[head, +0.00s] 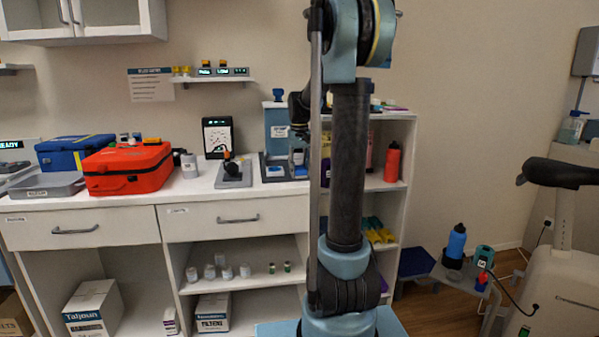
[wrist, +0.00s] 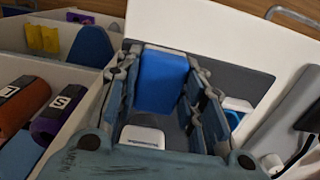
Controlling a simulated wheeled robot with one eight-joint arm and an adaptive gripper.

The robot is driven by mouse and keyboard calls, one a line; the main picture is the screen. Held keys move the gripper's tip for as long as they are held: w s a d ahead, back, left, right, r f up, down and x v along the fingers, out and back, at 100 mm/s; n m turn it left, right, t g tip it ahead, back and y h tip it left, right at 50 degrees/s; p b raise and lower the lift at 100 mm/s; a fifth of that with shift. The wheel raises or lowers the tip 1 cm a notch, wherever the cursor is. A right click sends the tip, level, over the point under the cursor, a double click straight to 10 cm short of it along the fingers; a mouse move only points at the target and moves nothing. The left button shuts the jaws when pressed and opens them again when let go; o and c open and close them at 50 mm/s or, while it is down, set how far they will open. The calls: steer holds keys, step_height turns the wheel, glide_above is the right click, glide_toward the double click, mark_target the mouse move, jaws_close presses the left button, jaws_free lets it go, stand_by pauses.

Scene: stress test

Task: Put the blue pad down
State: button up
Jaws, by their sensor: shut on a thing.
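The blue pad (wrist: 162,82) is between the two fingers of my gripper (wrist: 162,88) in the wrist view, and the fingers are shut on it. Behind it lies a dark grey surface on the white counter; I cannot tell whether the pad touches it. A white-topped item (wrist: 142,137) shows between the fingers, nearer the palm. In the head view my arm stands in front of the counter and hides most of the gripper and the pad.
An orange case (head: 128,168) and a blue case (head: 72,153) stand on the counter's left. A black-handled device on a grey base (head: 233,175) is left of my arm. Rolled items (wrist: 60,113) lie on a shelf. A blue bottle (head: 456,243) stands lower right.

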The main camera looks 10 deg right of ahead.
mark_target(300, 168)
steer(key=shift+s+f, duration=0.15)
steer(key=shift+f, duration=0.15)
steer(key=o, duration=1)
steer(key=shift+a, duration=0.1)
steer(key=shift+f, duration=0.1)
step_height(300, 168, up, 13)
steer(key=s+f+t, duration=0.1)
steer(key=s+f, duration=0.4)
steer(key=s, duration=0.5)
steer(key=s+f, duration=0.5)
steer(key=s, duration=0.5)
steer(key=s+f+t, duration=0.1)
steer(key=s+f, duration=1.3)
steer(key=f, duration=0.2)
steer(key=shift+s, duration=0.15)
steer(key=shift+f, duration=0.1)
